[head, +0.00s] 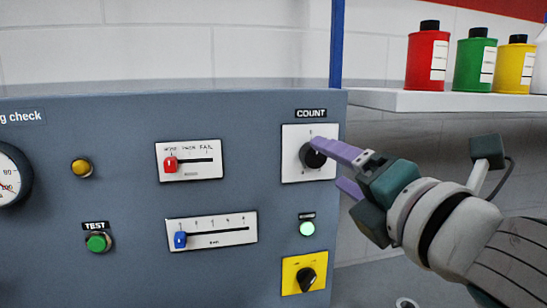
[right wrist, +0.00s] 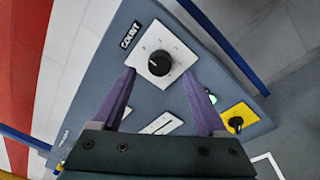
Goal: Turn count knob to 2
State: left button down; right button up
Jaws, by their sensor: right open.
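The black count knob (head: 309,157) sits on a white square plate under the COUNT label, on the grey panel's upper right. It also shows in the right wrist view (right wrist: 160,63), with a thin white pointer line; the numbers around it are too small to read. My right gripper (head: 332,165) is open and empty in front of the knob. In the head view its upper purple finger covers part of the knob. In the right wrist view the knob lies just beyond and between the gripper's fingertips (right wrist: 160,74). Contact cannot be told. My left gripper is out of view.
Below the count plate are a lit green lamp (head: 307,229) and a black knob on a yellow plate (head: 306,279). Red (head: 170,164) and blue (head: 180,239) sliders lie to the left. A white shelf (head: 440,101) with bottles is at upper right.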

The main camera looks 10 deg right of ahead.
aim_at(318, 157)
jog(key=shift+w+a, duration=0.2)
jog(key=shift+w, duration=0.9)
jog(key=shift+w+a, duration=0.15)
jog(key=shift+w, duration=0.95)
grip_shut()
